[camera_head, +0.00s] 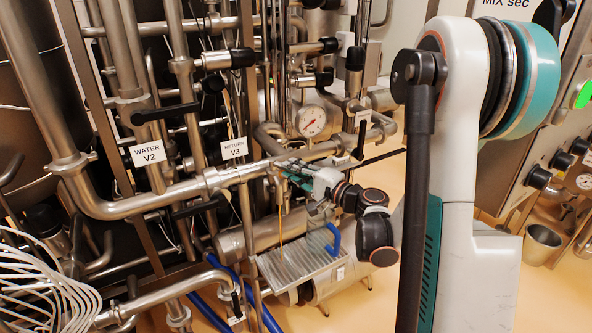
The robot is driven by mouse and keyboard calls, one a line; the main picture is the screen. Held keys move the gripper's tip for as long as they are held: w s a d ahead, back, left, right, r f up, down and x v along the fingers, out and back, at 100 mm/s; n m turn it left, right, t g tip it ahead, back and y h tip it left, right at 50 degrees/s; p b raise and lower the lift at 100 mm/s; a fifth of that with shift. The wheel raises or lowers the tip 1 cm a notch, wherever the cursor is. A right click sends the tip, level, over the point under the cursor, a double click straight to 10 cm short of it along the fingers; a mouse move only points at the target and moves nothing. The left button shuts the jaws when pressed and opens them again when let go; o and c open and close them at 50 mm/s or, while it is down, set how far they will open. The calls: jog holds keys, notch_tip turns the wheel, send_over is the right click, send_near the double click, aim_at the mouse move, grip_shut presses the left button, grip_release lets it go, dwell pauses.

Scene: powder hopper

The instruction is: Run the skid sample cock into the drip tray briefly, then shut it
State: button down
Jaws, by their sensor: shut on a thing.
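The drip tray (318,270), a ribbed metal tray, stands low in the middle of the head view. My gripper (292,177) is above it at the horizontal pipe, shut on the sample cock's handle. The handle and the cock's body are small and mostly hidden by the fingers, so I cannot make out the handle's angle. A thin amber-brown streak (280,222) runs straight down from beneath the cock to the tray's left part. It looks like running liquid.
Pipes with black-handled valves tagged WATER V2 (148,154) and RETURN V3 (233,149) crowd the left. A pressure gauge (311,121) sits behind my gripper. A metal cup (542,243) hangs at right.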

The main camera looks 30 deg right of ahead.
jog(key=shift+s+a, duration=0.25)
jog(key=shift+a, duration=0.25)
jog(key=shift+s+a, duration=0.25)
jog(key=shift+a, duration=0.7)
jog(key=c, duration=1.5)
grip_release()
jog(key=shift+a, duration=0.15)
jog(key=s, duration=0.3)
jog(key=s+b, duration=0.1)
jog(key=s, duration=0.5)
jog(key=shift+d+b, duration=0.25)
jog(key=shift+b, duration=0.1)
